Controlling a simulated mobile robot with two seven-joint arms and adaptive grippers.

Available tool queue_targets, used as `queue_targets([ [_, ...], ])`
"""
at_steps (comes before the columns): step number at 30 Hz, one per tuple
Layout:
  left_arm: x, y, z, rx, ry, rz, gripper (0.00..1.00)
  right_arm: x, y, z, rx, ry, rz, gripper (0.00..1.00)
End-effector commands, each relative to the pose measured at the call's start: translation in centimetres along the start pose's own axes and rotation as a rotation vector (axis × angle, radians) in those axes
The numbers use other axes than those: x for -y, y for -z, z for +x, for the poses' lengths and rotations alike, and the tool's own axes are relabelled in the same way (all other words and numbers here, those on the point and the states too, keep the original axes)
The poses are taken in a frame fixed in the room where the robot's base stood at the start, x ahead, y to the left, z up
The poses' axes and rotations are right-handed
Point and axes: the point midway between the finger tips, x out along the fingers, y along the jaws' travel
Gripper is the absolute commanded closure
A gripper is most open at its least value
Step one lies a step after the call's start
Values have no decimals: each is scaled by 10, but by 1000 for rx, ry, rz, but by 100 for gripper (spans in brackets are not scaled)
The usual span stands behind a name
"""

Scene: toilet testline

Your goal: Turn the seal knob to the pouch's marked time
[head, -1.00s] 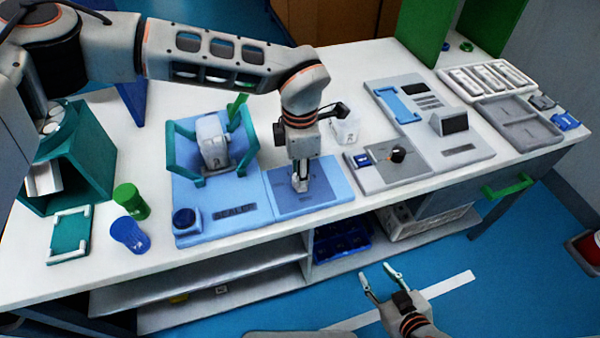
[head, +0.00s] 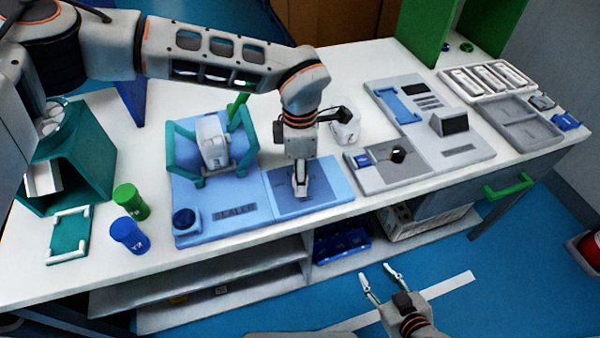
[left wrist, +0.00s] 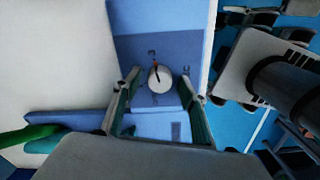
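The seal knob (left wrist: 160,79) is a pale round knob with a dark pointer line, on the blue panel (left wrist: 135,48) in the left wrist view. Small marks surround it, too small to read. My left gripper (left wrist: 159,76) is open, with one finger on each side of the knob; I cannot tell whether they touch it. In the head view my left gripper (head: 301,190) points down at the panel of the blue sealer (head: 222,228) and hides the knob. My right gripper (head: 380,276) is open and empty, in front of the table. I cannot make out the pouch or its marked time.
A teal frame (head: 170,150) around a white block stands left of the panel. A blue button (head: 185,220) is at the front left. Green (head: 130,200) and blue (head: 130,235) cups stand further left. A white cup (head: 344,127) and grey device (head: 395,175) lie right.

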Motion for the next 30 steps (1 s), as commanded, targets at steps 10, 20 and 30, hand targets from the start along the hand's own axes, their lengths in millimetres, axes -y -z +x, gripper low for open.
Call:
queue_targets([
  [10, 0, 0, -3, 0, 0, -1, 58, -1, -2, 0, 4, -1, -4, 60],
  [20, -1, 0, -58, 1, -4, -2, 58, 0, -1, 0, 1, 0, -1, 60],
  [30, 0, 0, -112, 1, -1, 0, 58, 0, 0, 0, 0, 0, 0, 60],
])
